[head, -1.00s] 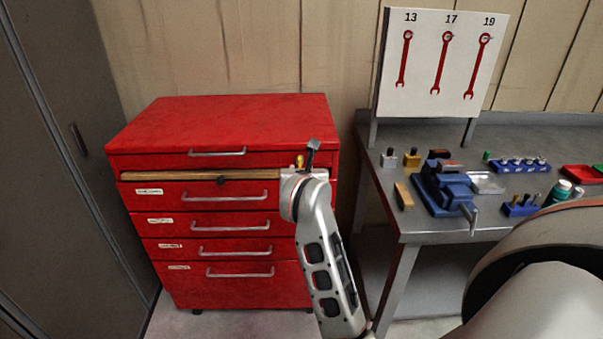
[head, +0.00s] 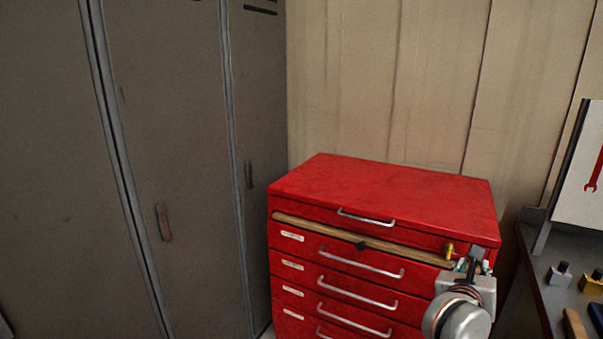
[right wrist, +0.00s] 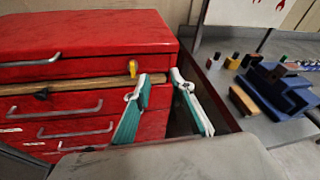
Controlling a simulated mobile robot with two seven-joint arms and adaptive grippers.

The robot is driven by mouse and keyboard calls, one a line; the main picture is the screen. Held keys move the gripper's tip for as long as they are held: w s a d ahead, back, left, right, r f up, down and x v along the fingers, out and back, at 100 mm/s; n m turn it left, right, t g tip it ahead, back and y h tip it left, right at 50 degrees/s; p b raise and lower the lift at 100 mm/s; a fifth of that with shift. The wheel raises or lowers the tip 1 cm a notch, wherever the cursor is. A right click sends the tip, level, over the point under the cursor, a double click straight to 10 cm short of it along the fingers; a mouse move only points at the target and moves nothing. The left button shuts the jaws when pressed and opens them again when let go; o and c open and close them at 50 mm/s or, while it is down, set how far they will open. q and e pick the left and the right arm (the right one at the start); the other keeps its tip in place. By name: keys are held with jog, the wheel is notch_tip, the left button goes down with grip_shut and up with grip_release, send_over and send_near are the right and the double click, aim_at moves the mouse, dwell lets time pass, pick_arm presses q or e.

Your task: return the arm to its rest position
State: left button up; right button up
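My right gripper (head: 474,262) is at the right front corner of a red drawer chest (head: 385,195), low in the head view. In the right wrist view its two green-padded fingers (right wrist: 160,78) stand apart with nothing between them. The chest (right wrist: 90,35) is behind them, and a small yellow piece (right wrist: 132,68) on its front is just beyond the left finger. I cannot tell from these views whether the gripper touches the chest. My left gripper is not in view.
Grey lockers (head: 170,150) stand left of the chest. A workbench (head: 545,300) is close on the right, with small blocks, a blue vise (right wrist: 275,90) and a wrench board (head: 585,170). The chest top is clear. A wooden strip (head: 350,238) crosses its front.

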jog(key=s+a+r+n+t+h, duration=0.15)
jog(key=n+t, duration=0.25)
jog(key=n, duration=0.4)
jog(key=s+a+r+n+t+h, duration=0.1)
jog(key=s+a+n+t, duration=0.15)
jog(key=n, duration=0.45)
jog(key=s+a+f+n+t+y, duration=0.2)
jog(key=a+f+n+t+y, duration=0.1)
jog(key=a+f+n+y, duration=1.15)
jog(key=s+a+f+n+g, duration=0.1)
jog(key=s+f+n+g, duration=0.4)
jog(key=s+f+n, duration=0.3)
jog(key=s+a+f+n+g, duration=0.1)
jog(key=s+f+n+g, duration=0.4)
jog(key=f, duration=1)
jog(key=s+n, duration=0.3)
jog(key=shift+a+f+y, duration=0.15)
jog(key=shift+f+y, duration=0.15)
jog(key=shift+y, duration=0.1)
